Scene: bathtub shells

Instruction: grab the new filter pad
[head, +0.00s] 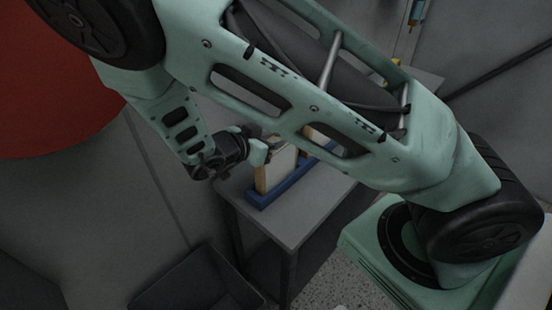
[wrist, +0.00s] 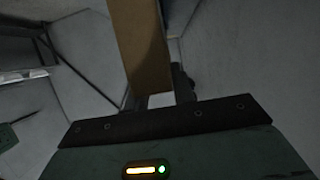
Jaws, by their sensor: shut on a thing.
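A filter pad with a tan frame and pale face (head: 280,168) stands upright in a blue holder (head: 272,193) on a small grey table. My gripper (head: 270,150) is at the pad's upper edge, partly hidden behind my arm in the head view. In the wrist view the pad's tan edge (wrist: 140,45) runs up from between my fingers, and my gripper (wrist: 162,99) is shut on it. One dark finger shows on the right of the pad. I cannot tell whether the pad's lower edge is clear of the holder.
The grey table (head: 296,225) has bare room in front of the holder. A dark open bin (head: 195,283) stands on the floor below left. A large red round surface (head: 50,120) is at the left. More tan-edged material (head: 322,135) shows behind my arm.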

